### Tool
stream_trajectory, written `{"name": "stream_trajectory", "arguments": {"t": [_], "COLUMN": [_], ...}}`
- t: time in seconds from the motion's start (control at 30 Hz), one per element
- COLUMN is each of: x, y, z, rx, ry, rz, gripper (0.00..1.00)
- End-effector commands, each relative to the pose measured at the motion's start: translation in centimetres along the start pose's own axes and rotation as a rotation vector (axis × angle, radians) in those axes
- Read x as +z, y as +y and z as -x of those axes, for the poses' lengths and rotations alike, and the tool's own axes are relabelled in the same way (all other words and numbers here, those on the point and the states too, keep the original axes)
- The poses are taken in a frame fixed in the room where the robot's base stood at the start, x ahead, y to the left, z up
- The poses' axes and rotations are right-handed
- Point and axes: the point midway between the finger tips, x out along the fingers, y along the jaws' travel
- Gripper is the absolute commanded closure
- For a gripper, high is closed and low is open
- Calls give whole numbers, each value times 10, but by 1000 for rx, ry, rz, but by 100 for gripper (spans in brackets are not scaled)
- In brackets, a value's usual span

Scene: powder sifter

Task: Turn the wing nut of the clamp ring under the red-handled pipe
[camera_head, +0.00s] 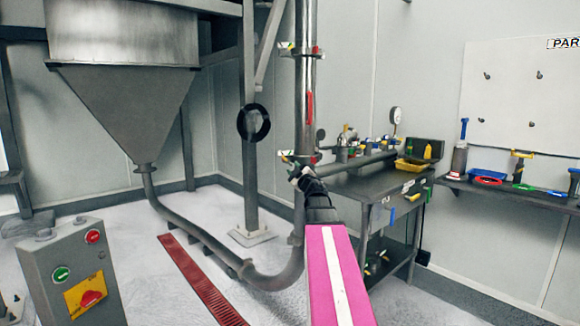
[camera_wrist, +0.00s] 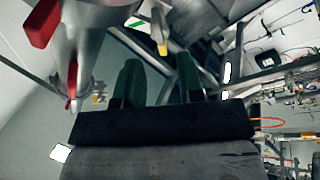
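The steel pipe (camera_head: 305,80) stands upright in the head view, with a red handle (camera_head: 310,105) on its side. The clamp ring (camera_head: 300,156) sits around the pipe below that handle, with small coloured parts at its sides. My gripper (camera_head: 297,174) is just below this ring, small and partly hidden by its own wrist. In the wrist view the two green fingers of my gripper (camera_wrist: 158,62) stand apart with nothing held. A yellow-tipped piece (camera_wrist: 162,46), apparently the wing nut, shows just beyond and between the fingertips. The red handle (camera_wrist: 42,22) is at upper left.
A second clamp ring (camera_head: 300,50) sits higher on the pipe. A dark workbench (camera_head: 370,185) with a yellow bin (camera_head: 409,165) stands to the right. A hopper (camera_head: 125,95) and a control box (camera_head: 70,275) are at left. A red floor grate (camera_head: 200,280) crosses the open floor.

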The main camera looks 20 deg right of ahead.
Motion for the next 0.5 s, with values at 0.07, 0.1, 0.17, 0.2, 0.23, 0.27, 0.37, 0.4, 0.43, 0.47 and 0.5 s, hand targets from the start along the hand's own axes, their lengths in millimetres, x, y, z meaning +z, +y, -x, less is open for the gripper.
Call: {"name": "stream_trajectory", "arguments": {"t": [0.07, 0.1, 0.17, 0.2, 0.23, 0.27, 0.37, 0.4, 0.43, 0.47, 0.5], "x": [-1, -1, -1, -1, -1, 0, 0, 0, 0, 0, 0], "y": [0, -1, -1, -1, -1, 0, 0, 0, 0, 0, 0], "z": [18, 23, 29, 32, 33, 34, 34, 34, 34, 34, 34], "rx": [1, 1, 0, 0, 0, 0, 0, 0, 0, 0, 0], "ry": [-1, -1, 0, 0, 0, 0, 0, 0, 0, 0, 0], "rz": [0, 0, 0, 0, 0, 0, 0, 0, 0, 0, 0], "gripper": [65, 65, 65, 65, 65, 65, 65, 65, 65, 65, 65]}}
